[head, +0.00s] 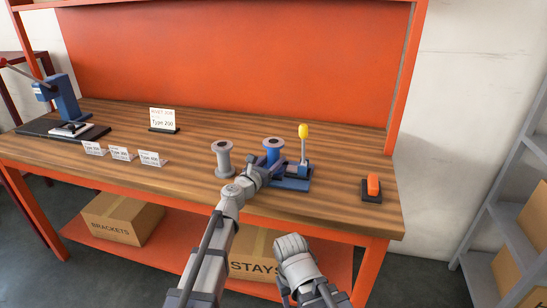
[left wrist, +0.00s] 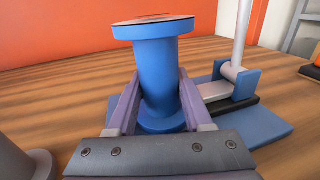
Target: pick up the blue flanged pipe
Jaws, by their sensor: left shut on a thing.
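The blue flanged pipe (head: 272,143) stands upright at the front middle of the bench, beside a blue clamp fixture. In the left wrist view the pipe (left wrist: 157,75) rises between the two fingers, its wide top flange above them and its lower flange partly hidden. My left gripper (head: 262,168) is shut on the pipe's body, and its fingers (left wrist: 158,112) lie on either side of it. I cannot tell whether the pipe's foot touches the surface below. A grey part of my right arm shows below the bench edge; its gripper is not in view.
A grey flanged pipe (head: 222,160) stands close to the left. The blue fixture (head: 293,183) has a yellow-tipped lever (head: 303,140). An orange switch (head: 373,185) is at the right. Cards (head: 120,153) and a blue press (head: 65,98) are at the left. Boxes (head: 120,217) sit below.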

